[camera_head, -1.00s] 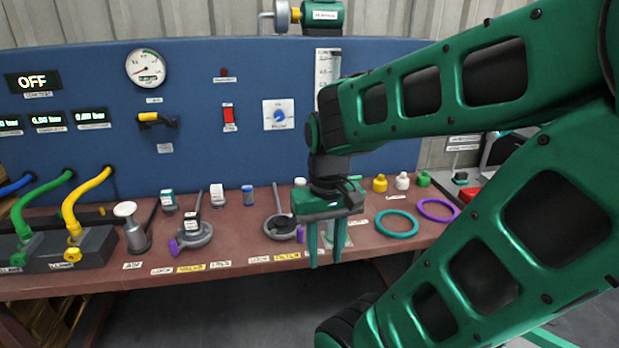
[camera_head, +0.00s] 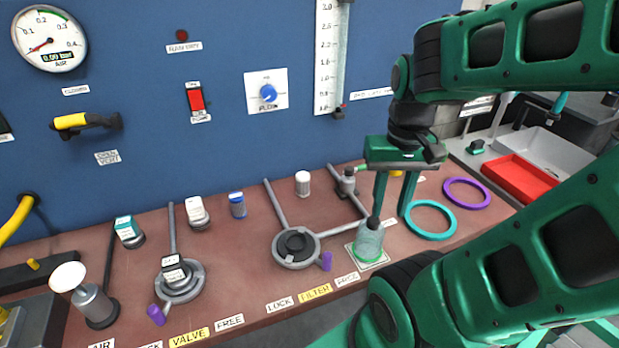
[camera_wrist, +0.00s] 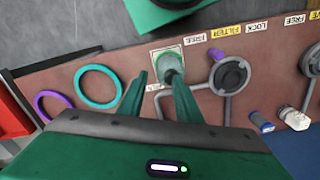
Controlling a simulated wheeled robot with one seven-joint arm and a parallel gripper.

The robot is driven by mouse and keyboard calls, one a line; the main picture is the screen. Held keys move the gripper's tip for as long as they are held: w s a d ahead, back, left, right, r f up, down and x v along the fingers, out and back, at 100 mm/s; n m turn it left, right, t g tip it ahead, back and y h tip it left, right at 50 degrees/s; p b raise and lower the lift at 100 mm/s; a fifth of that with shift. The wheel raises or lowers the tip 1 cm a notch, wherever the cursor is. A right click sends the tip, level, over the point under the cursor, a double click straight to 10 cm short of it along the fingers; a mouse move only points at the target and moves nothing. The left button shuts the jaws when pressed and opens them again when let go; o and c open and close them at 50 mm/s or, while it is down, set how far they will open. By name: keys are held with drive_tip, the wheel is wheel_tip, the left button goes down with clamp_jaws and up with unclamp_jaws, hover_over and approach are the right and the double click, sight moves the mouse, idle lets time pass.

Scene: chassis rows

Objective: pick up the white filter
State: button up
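A small white-topped cylinder (camera_head: 303,183), which looks like the white filter, stands upright at the back of the bench, behind the round filter holder (camera_head: 296,247). I cannot pick it out in the wrist view. My gripper (camera_head: 391,208) is open and empty, with fingers pointing down, to the right of the white cylinder and nearer the front. Its fingers (camera_wrist: 160,80) are apart in the wrist view. A clear jar with a green base (camera_head: 369,242) stands close by the fingertips. It also shows beyond them in the wrist view (camera_wrist: 170,63).
A blue-capped cylinder (camera_head: 237,205) and a white labelled piece (camera_head: 197,213) stand left of the white cylinder. A teal ring (camera_head: 431,219) and a purple ring (camera_head: 467,193) lie to the right. The blue panel (camera_head: 230,130) rises behind the bench.

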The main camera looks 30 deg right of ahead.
drive_tip(key=shift+w+a, duration=0.1)
drive_tip(key=shift+a, duration=0.1)
drive_tip(key=shift+o, duration=1.2)
drive_tip(key=o, duration=0.3)
drive_tip(key=shift+s+r, duration=0.2)
drive_tip(key=shift+s, duration=0.15)
drive_tip(key=shift+d+r+n, duration=0.1)
drive_tip(key=shift+r+n, duration=0.1)
drive_tip(key=shift+n, duration=0.4)
drive_tip(key=w+n, duration=0.6)
drive_tip(key=n, duration=2.1)
hover_over(303, 183)
drive_tip(key=d, duration=0.1)
drive_tip(key=f, duration=0.4)
drive_tip(key=w+f, duration=0.1)
drive_tip(key=f, duration=0.1)
drive_tip(key=shift+d, duration=0.2)
drive_tip(key=shift+w+a+f+n, duration=0.1)
drive_tip(key=shift+w+f+n, duration=0.1)
drive_tip(key=shift+f+n, duration=0.3)
drive_tip(key=shift+w+f, duration=0.15)
drive_tip(key=shift+f, duration=1.6)
drive_tip(key=shift+w+f, duration=0.1)
drive_tip(key=shift+f, duration=1.6)
